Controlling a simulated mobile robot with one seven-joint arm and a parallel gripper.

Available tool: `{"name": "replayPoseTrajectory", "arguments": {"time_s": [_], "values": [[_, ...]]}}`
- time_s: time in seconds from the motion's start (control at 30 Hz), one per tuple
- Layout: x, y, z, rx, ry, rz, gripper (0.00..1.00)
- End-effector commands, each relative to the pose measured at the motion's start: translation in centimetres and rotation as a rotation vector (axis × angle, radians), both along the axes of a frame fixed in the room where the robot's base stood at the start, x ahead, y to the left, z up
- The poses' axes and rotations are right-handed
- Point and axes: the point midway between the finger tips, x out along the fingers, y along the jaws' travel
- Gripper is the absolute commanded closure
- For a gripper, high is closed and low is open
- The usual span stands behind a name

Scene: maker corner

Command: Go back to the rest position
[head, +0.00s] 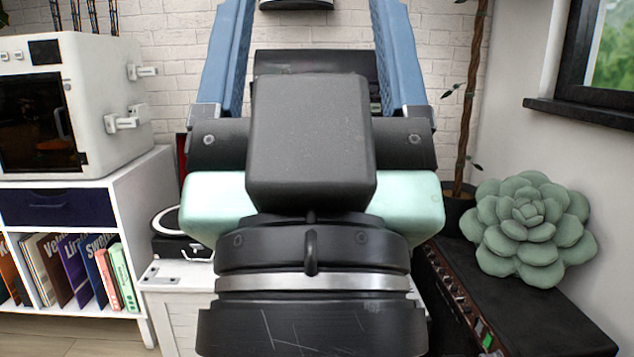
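My gripper (308,40) is raised in the middle of the head view, seen from behind its dark wrist. Its two blue fingers stand wide apart and run up past the top edge, so their tips are out of frame. White brick wall shows between the fingers, and I see nothing held between the parts in view. My arm and wrist hide much of the middle of the scene.
A white shelf (135,185) with books (75,268) and a white machine (105,75) stands at left. A turntable (170,240) sits behind my arm. At right, a green succulent-shaped cushion (530,228) rests on a black amplifier-like box (535,320), beside a potted plant (458,208).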

Motion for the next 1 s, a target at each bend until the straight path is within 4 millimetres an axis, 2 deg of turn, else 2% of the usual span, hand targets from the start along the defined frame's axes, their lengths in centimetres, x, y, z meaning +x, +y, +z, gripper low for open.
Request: {"name": "replayPoseTrajectory", "arguments": {"time_s": [0.03, 0.17, 1.0], "values": [[0.1, -0.1, 2.8, 0.000, 0.002, -0.004, 0.23], [0.2, -0.2, 6.3, -0.001, 0.003, -0.006, 0.23], [0.2, -0.2, 32.1, 0.000, 0.003, -0.008, 0.23]]}}
